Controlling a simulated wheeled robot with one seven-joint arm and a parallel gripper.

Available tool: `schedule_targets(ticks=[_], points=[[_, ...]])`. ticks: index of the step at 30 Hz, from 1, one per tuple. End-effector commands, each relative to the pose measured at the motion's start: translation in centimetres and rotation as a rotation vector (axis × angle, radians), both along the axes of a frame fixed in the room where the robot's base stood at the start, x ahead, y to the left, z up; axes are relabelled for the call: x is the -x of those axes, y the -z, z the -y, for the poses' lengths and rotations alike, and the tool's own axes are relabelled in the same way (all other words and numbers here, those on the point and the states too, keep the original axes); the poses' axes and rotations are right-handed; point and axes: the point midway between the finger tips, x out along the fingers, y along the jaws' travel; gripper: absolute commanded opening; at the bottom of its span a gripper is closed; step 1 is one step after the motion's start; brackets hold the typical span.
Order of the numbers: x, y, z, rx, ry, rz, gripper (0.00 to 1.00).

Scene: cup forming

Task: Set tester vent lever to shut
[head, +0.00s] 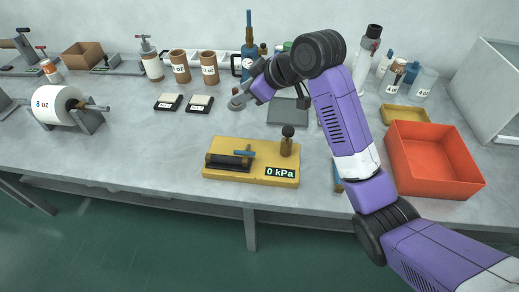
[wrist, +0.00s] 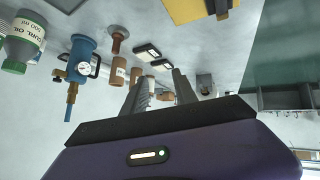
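The tester is a yellow block (head: 222,173) on the front middle of the bench, with a dark cylinder, a brown post with a black knob (head: 288,131) and a display reading 0 kPa. A small blue lever (head: 243,152) lies across its top, roughly level; I take it for the vent lever, but its setting cannot be read. My gripper (head: 243,96) is behind the tester, above the bench and apart from it. In the wrist view my gripper (wrist: 160,90) shows two separated fingers with nothing between them. Part of the yellow tester (wrist: 185,10) is at that view's top edge; the lever is not visible there.
A blue pump with a gauge (wrist: 82,58) and brown cups (head: 180,66) stand behind my gripper. Two dark-framed pads (head: 199,104) lie left of it. An orange bin (head: 432,158) stands right of my arm. The bench in front and left of the tester is clear.

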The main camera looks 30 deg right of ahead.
Motion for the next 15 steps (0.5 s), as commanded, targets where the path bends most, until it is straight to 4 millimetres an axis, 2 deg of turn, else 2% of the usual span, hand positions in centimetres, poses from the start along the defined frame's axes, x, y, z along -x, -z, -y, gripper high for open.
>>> schedule_targets(ticks=[6, 9, 12, 15], points=[[5.4, 4.8, -0.4, 0.116, -0.198, -0.31, 0.34], [7.4, 5.8, -0.3, 0.141, -0.258, -0.386, 0.34], [8.3, 6.2, -0.2, 0.16, -0.288, -0.419, 0.34], [8.4, 7.0, -0.4, 0.168, -0.302, -0.422, 0.34]])
